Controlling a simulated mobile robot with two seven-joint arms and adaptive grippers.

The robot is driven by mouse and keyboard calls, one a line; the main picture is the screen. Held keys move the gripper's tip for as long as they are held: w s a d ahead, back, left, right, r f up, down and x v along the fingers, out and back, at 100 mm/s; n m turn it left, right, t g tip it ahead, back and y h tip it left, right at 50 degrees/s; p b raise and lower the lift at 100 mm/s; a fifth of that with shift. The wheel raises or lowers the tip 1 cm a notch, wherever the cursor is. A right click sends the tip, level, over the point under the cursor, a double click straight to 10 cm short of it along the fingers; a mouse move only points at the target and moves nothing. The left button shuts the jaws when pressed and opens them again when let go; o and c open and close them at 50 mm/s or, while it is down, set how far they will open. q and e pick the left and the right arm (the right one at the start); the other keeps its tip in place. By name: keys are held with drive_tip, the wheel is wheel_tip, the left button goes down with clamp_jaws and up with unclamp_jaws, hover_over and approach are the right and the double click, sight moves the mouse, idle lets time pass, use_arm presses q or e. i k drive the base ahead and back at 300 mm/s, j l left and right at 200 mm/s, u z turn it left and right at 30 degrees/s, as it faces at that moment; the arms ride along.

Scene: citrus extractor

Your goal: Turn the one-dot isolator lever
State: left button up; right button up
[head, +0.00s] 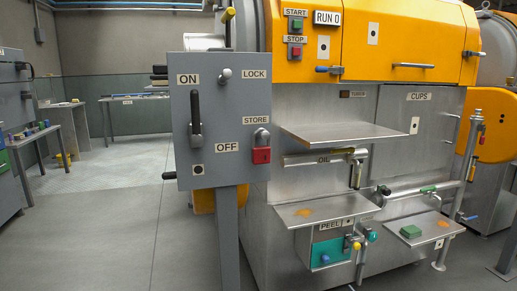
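A grey isolator box (217,165) stands on a grey post at the centre left in the head view. Its black lever (195,108) is upright on the left of the front face, with its handle pointing up toward the ON label (189,79). The OFF label (227,147) is to the lower right of the lever. A red padlock (261,155) hangs under the STORE label. A small metal fitting (225,75) sits beside the LOCK label and holds no padlock. Neither gripper is in view.
The yellow and steel extractor (400,40) stands close behind and right of the box. A steel shelf (340,134) and lower trays stick out from it. Open floor (110,220) lies to the left, with benches beyond.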

sight(196, 138)
drive_tip(key=i+l+u, duration=0.1)
drive_tip(key=l, duration=0.25)
drive_tip(key=i+l+u, duration=0.1)
drive_tip(key=i+l, duration=0.15)
drive_tip(key=i+l+u, duration=0.1)
drive_tip(key=l, duration=0.35)
drive_tip(key=i+l+u, duration=0.1)
drive_tip(key=i+l, duration=0.15)
drive_tip(key=l, duration=0.1)
